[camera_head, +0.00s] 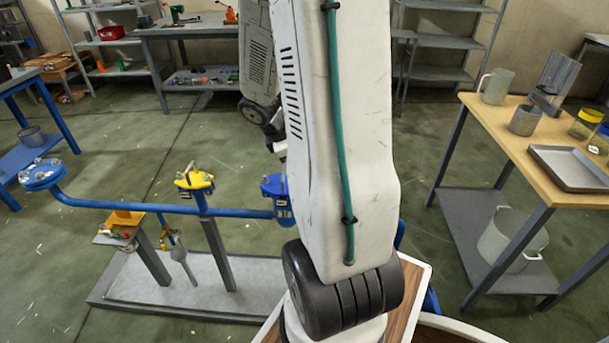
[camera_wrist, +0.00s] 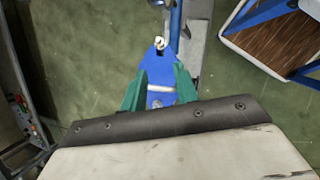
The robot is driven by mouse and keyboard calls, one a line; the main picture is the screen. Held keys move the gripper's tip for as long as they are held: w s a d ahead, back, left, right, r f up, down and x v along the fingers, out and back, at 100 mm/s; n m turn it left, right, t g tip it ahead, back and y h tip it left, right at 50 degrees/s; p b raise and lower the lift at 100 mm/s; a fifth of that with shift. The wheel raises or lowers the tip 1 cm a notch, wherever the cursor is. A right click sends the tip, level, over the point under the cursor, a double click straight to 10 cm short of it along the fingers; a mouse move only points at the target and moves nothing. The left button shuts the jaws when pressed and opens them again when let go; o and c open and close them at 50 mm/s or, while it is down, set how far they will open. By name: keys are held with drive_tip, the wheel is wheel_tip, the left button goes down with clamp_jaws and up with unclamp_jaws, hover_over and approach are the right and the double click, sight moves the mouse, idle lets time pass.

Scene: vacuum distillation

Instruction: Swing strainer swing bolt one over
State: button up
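In the wrist view, the two green fingers of my gripper (camera_wrist: 161,72) stand apart, one on each side of a blue strainer cover (camera_wrist: 158,68). A short silver bar (camera_wrist: 160,91) lies across the blue part between the fingers. A small pale metal fitting (camera_wrist: 159,43), perhaps a swing bolt, is at the cover's far end. I cannot tell whether the fingers touch anything. In the head view, a blue strainer body (camera_head: 277,195) on the pipe shows beside my arm, which hides part of it and my gripper.
A blue pipe (camera_head: 120,204) runs left past a yellow-topped fitting (camera_head: 195,181) to a blue flange (camera_head: 42,173). A post holds a small tray (camera_head: 118,236) of parts. A wooden-topped table (camera_head: 505,130) with vessels stands right. Open floor lies between.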

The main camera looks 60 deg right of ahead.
drive_tip(key=shift+n, duration=0.5)
drive_tip(key=x, duration=1.2)
drive_tip(key=shift+s+d+r, duration=0.15)
drive_tip(key=shift+s+d, duration=0.1)
drive_tip(key=shift+s, duration=0.05)
clamp_jaws()
drive_tip(key=shift+y, duration=0.3)
